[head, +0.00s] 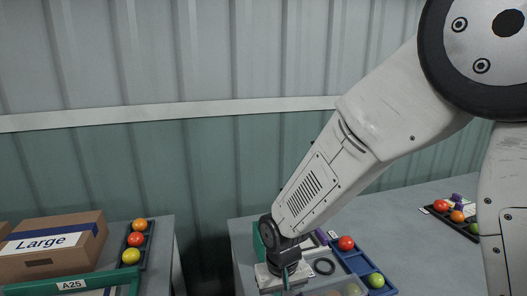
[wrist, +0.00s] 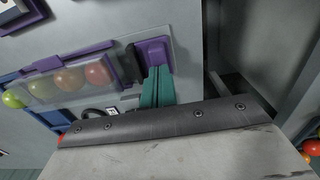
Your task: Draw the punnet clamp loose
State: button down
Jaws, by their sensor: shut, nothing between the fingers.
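The punnet clamp shows in the wrist view as a purple frame (wrist: 70,57) along a clear punnet (wrist: 42,88) holding several tomatoes. A purple block (wrist: 153,50) stands at the punnet's right end. My gripper's teal fingers (wrist: 157,72) are shut together and empty, with their tips over the lower part of this block; I cannot tell whether they touch it. In the head view my gripper (head: 288,284) points down over the bench, and the clear punnet (head: 333,291) shows partly at the bottom edge. My wrist hides most of the clamp there.
A blue tray (head: 357,262) with a red and a green tomato lies right of my gripper. A dark ring (head: 324,266) lies nearby. A dark tray (head: 465,226) stands far right. A gap separates this bench from the left one, with a cardboard box (head: 60,245).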

jog(key=shift+s+d+f, duration=0.15)
jog(key=shift+s+f, duration=0.05)
jog(key=shift+w+r, duration=0.2)
jog(key=shift+r, duration=2.4)
jog(key=s+d+r+m, duration=0.1)
jog(key=s+d+r, duration=0.7)
jog(key=d, duration=0.3)
jog(key=s+d+r+m+t, duration=0.1)
jog(key=s+d+r+m, duration=0.1)
jog(key=s+d+r, duration=0.7)
jog(key=shift+s+d+r, duration=0.25)
jog(key=shift+s+d, duration=0.9)
jog(key=shift+s, duration=0.05)
